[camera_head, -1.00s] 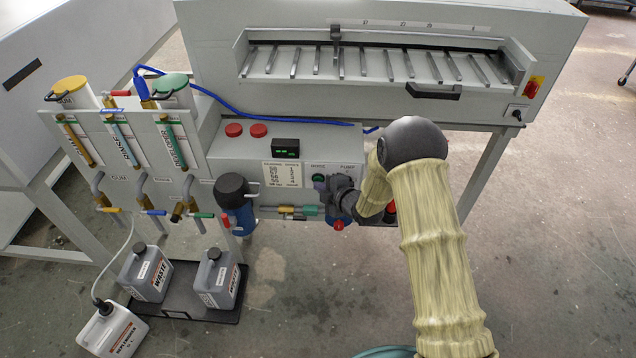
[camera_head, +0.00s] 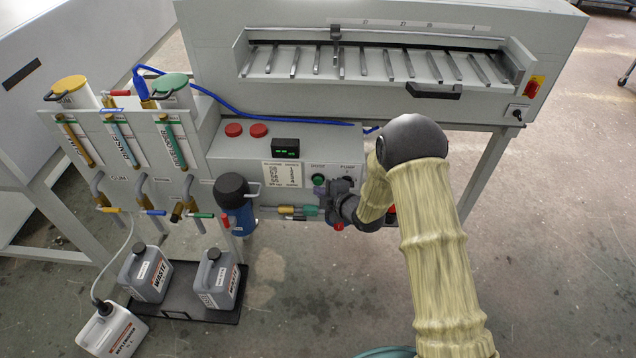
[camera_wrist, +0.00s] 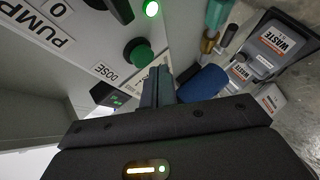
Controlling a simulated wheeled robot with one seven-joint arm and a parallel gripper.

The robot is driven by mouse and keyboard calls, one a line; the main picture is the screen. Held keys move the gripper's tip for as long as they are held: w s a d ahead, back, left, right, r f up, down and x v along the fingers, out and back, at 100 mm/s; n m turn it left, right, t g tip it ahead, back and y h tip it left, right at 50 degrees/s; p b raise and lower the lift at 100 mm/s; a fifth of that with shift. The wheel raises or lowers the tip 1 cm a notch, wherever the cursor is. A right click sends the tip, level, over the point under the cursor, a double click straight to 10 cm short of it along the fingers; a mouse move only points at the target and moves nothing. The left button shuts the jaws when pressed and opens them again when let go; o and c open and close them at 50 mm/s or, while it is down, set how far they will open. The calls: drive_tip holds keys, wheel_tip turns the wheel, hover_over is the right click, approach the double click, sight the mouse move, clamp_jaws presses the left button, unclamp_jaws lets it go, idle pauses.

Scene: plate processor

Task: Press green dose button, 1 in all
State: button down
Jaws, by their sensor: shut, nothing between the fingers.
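The green dose button (camera_head: 318,179) is on the grey control panel, under the DOSE label. In the wrist view the round green button (camera_wrist: 138,53) stands out from the panel on a dark collar, beside the DOSE label (camera_wrist: 105,72). My gripper (camera_head: 322,190) is just below and in front of the button in the head view. In the wrist view its shut, empty fingers (camera_wrist: 158,72) are beside the button, on its lower right. A gap seems to show between them; contact is not visible.
A lit green lamp (camera_wrist: 152,9) is close to the button in the wrist view. A black pump knob (camera_head: 347,181) sits right of it in the head view. A blue filter housing (camera_head: 236,205) and pipe fittings (camera_head: 297,212) are below left.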

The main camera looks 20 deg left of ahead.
drive_tip(key=s, duration=0.2)
drive_tip(key=s+d, duration=0.1)
drive_tip(key=s, duration=0.1)
drive_tip(key=shift+s+b, duration=0.35)
drive_tip(key=shift+s, duration=0.05)
idle(0.8)
